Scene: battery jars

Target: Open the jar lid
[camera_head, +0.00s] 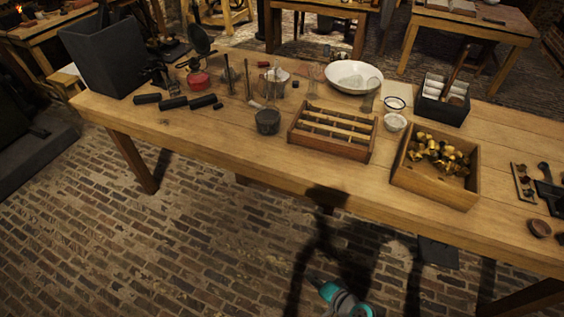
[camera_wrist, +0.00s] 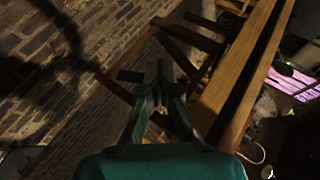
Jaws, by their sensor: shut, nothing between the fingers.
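A small dark grey round jar (camera_head: 267,122) stands on the wooden workbench (camera_head: 235,135), left of a divided wooden tray. I cannot tell whether its top is a lid. A tall clear glass vessel (camera_head: 369,96) stands behind the tray, and no lid is clear on it. My gripper (camera_wrist: 158,68) is shut and empty in the wrist view, in the air beside the bench, with brick floor to its left. A teal part of my arm shows at the bottom of the head view, low in front of the bench and well away from the jar.
The divided wooden tray (camera_head: 333,131) and a wooden box of brass pieces (camera_head: 436,166) stand near the front edge. A white bowl (camera_head: 353,76), a black box with white rolls (camera_head: 443,98) and dark rods (camera_head: 173,103) are also there. The brick floor in front is open.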

